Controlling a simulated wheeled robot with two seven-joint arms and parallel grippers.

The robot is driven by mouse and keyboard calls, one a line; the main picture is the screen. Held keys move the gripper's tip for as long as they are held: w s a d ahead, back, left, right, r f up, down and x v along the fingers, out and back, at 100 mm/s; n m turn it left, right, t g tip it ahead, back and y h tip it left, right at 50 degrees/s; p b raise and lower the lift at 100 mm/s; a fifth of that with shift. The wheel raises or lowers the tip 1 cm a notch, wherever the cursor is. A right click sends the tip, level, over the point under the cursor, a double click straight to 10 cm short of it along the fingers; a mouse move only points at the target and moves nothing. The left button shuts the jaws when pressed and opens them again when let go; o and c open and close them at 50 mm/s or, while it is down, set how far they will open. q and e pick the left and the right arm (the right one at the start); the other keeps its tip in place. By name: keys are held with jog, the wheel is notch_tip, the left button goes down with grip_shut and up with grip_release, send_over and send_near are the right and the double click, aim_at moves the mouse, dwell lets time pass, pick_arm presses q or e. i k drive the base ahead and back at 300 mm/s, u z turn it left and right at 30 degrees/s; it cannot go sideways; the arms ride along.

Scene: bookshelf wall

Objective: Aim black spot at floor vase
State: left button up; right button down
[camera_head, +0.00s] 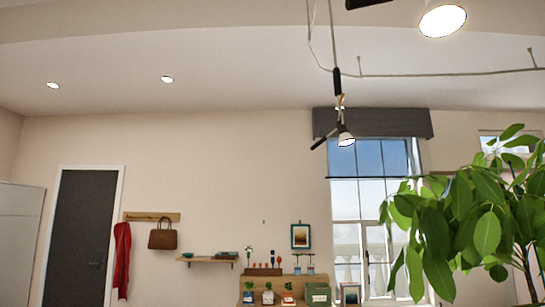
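A small spot lamp (344,138) hangs from the ceiling on a cord with a black sleeve (337,82). Its lit face points down and slightly right, and a black bar sticks out to its lower left. A second, nearer spot lamp (442,21) is cut by the top edge; its lit face points down, and a black part (367,3) shows left of it. I cannot tell which one is the black spot. No floor vase shows. Neither of my grippers is in view.
A leafy plant (487,228) fills the lower right; its base is out of frame. A thin ceiling rail (440,75) runs right. A window (370,210), a wooden shelf unit (330,278) with small items, a coat rack (152,216) and a dark door (77,238) line the wall.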

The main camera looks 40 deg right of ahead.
aim_at(346, 138)
jog(key=i, duration=1.35)
jog(key=z, duration=3.9)
